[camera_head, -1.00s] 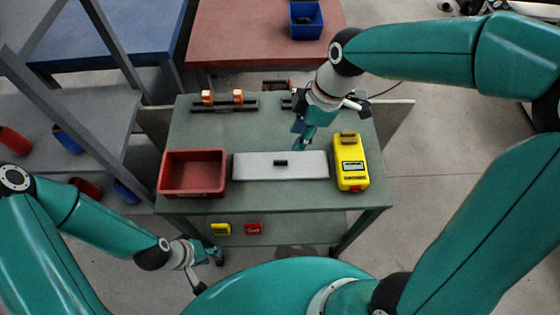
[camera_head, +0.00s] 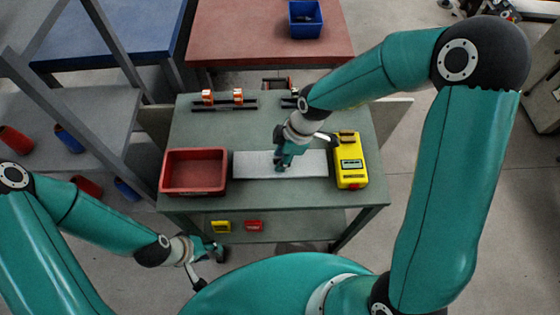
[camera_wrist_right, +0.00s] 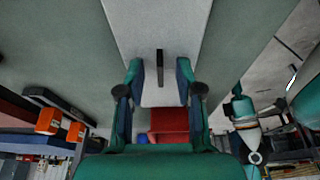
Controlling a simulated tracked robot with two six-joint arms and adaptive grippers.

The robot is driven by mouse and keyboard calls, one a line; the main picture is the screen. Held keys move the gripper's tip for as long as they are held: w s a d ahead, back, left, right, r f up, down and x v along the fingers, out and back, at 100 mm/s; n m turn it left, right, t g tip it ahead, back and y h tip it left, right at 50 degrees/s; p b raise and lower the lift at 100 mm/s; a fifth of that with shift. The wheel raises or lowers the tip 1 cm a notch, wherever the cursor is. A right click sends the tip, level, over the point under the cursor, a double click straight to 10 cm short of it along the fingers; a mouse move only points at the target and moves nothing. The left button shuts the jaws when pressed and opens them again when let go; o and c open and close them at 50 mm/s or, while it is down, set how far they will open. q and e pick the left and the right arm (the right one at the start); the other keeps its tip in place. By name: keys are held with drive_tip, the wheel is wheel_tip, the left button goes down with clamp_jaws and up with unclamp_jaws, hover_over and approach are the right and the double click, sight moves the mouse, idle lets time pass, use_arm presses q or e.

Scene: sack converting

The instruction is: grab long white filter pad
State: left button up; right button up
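The long white filter pad (camera_head: 310,163) lies flat on the green table between the red bin and the yellow device. In the right wrist view the pad (camera_wrist_right: 160,25) runs away from me, with a small black handle (camera_wrist_right: 160,65) at its middle. My right gripper (camera_head: 281,166) is over the middle of the pad and hides the handle in the head view. In the right wrist view its two fingers (camera_wrist_right: 160,80) are apart, with the handle between them and not visibly touched. My left gripper (camera_head: 216,250) hangs low, off the table's front left; its opening is unclear.
The red bin (camera_head: 193,192) stands left of the pad, and the yellow device (camera_head: 350,162) stands close to its right end. A black rail with orange blocks (camera_head: 238,96) lies at the table's back. Table surface (camera_head: 215,130) behind the pad is bare.

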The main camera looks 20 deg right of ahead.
clamp_jaws()
drive_tip(key=shift+r, duration=0.1)
idle(0.4)
